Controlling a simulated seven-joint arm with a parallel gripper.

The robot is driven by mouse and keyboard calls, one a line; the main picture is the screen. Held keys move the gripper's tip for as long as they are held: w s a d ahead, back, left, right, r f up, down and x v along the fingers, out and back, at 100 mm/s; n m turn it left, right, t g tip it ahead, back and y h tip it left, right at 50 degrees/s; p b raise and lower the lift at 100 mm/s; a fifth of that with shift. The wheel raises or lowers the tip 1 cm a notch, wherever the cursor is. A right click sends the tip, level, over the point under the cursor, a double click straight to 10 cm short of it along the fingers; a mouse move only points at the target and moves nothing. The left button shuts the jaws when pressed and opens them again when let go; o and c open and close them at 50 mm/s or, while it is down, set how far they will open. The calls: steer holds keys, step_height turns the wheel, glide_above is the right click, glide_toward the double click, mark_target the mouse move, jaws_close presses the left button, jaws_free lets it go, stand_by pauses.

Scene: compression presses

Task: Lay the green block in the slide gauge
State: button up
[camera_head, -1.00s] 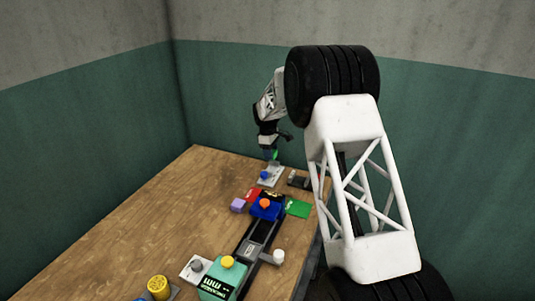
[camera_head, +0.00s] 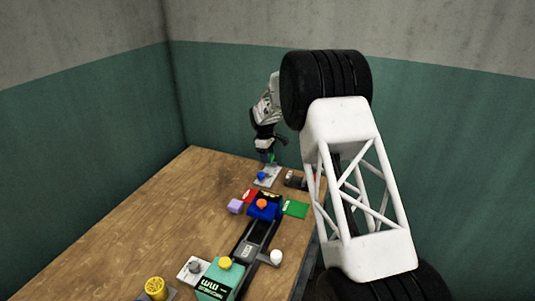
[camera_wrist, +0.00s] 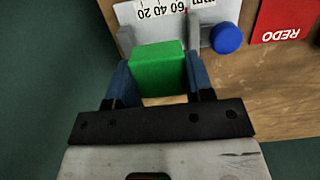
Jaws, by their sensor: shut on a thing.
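The green block (camera_wrist: 158,68) is held between the blue fingers of my gripper (camera_wrist: 159,80), which is shut on it. A speck of the block also shows in the head view (camera_head: 272,158), at the far end of the table. The slide gauge (camera_head: 268,180) lies there under my gripper, a pale plate with a blue knob (camera_wrist: 227,38). In the wrist view, the gauge's scale (camera_wrist: 165,10) and two grey jaws show just beyond the block. The block lies in line with the gap between the jaws. I cannot tell whether it touches the gauge.
A red REDO mat (camera_wrist: 285,22) lies to the right of the gauge in the wrist view. In the head view, a dark device (camera_head: 295,180), a green mat (camera_head: 295,209), a lilac block (camera_head: 235,206) and a blue press (camera_head: 263,210) stand nearer. The left of the table is bare.

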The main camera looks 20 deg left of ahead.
steer(key=shift+f, duration=2.05)
steer(key=shift+f, duration=0.75)
stand_by(0.9)
steer(key=o, duration=0.9)
steer(key=shift+o, duration=0.3)
steer(key=shift+a+r, duration=0.25)
steer(key=shift+r, duration=1.65)
steer(key=shift+a+r, duration=0.2)
steer(key=shift+r, duration=1.7)
steer(key=shift+r, duration=0.15)
